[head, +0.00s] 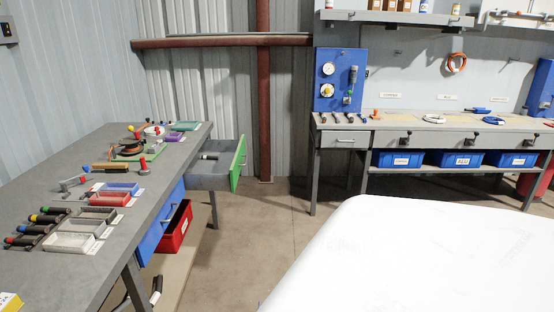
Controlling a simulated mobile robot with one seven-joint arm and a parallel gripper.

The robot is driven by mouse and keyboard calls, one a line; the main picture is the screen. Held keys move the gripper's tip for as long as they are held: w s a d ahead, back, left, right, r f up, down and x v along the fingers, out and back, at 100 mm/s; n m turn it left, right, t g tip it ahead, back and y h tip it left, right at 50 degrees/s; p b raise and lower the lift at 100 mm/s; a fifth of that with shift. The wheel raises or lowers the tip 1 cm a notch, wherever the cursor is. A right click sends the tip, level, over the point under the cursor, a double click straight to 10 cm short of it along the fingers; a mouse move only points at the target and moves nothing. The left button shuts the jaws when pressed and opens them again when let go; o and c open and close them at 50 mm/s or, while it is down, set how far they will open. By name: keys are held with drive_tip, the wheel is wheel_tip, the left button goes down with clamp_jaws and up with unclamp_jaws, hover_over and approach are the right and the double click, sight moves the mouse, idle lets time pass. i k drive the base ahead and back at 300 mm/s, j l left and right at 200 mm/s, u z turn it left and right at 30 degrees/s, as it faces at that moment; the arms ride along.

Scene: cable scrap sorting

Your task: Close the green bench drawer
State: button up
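The green bench drawer (239,164) is pulled out from the far end of the grey workbench on the left. Its green front panel stands well clear of the bench, with a small handle on its outer face. The grey drawer interior (208,174) is visible, and a small dark and white item (209,156) lies in or at the edge of it. My gripper is not in view.
The left workbench (130,220) carries trays, cable pieces and tools. A blue drawer front (163,222) and a red bin (174,236) are below it. A second bench (440,124) stands at the back right. Concrete floor (262,225) is clear between them. A white surface (430,255) fills the lower right.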

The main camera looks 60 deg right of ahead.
sight(205, 160)
drive_tip(key=l+z, duration=0.1)
drive_tip(key=z, duration=1.5)
drive_tip(key=i+l, duration=0.15)
drive_tip(key=i, duration=0.3)
drive_tip(key=i+l+u, duration=0.1)
drive_tip(key=i, duration=0.4)
drive_tip(key=i+l, duration=0.25)
drive_tip(key=i, duration=0.2)
drive_tip(key=i+l, duration=0.15)
drive_tip(key=i, duration=0.3)
drive_tip(key=u, duration=0.05)
